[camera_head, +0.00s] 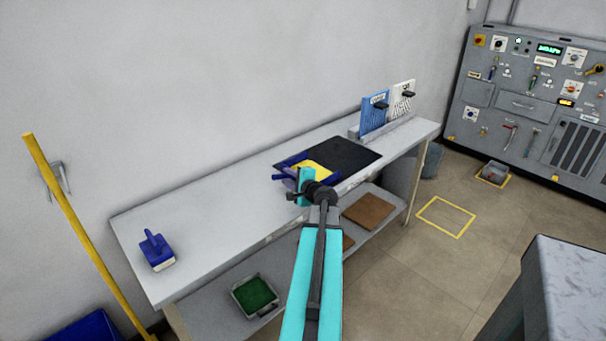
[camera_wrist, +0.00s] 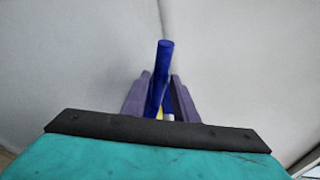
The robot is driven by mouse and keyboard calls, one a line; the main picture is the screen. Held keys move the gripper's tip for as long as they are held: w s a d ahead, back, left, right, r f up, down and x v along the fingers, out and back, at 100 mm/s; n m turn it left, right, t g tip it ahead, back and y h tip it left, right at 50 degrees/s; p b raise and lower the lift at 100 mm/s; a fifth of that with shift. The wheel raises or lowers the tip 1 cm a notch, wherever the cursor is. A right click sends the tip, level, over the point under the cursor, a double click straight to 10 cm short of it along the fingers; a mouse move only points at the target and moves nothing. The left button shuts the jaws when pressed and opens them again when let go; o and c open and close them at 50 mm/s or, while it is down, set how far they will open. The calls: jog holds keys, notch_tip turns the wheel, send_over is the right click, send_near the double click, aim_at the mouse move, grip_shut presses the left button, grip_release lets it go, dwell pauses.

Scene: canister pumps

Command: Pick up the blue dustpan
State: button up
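The blue dustpan (camera_head: 329,178) has a yellow inside and is at the black mat on the long workbench. My gripper (camera_head: 290,174) is at the left end of the dustpan, by its handle; my arm hides part of it. In the wrist view, the round blue handle (camera_wrist: 162,62) stands between the two purple fingers of my gripper (camera_wrist: 160,88) and reaches past their tips. The fingers are apart with the handle between them. I cannot tell whether both press on it. Whether the dustpan is resting or raised is unclear.
A blue-handled brush (camera_head: 157,252) is at the bench's near left. The black mat (camera_head: 345,152) lies under the dustpan area. Blue and white panels (camera_head: 374,112) stand at the bench's far end. A green-filled tray (camera_head: 255,293) is on the lower shelf. The bench's middle left is clear.

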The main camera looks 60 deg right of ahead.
jog(key=shift+w+d+f, duration=0.15)
jog(key=shift+w+d, duration=0.1)
jog(key=shift+w, duration=0.2)
jog(key=shift+d+p+x, duration=0.25)
jog(key=shift+p+x, duration=0.35)
jog(key=shift+x, duration=1.85)
jog(key=shift+f, duration=0.1)
grip_shut()
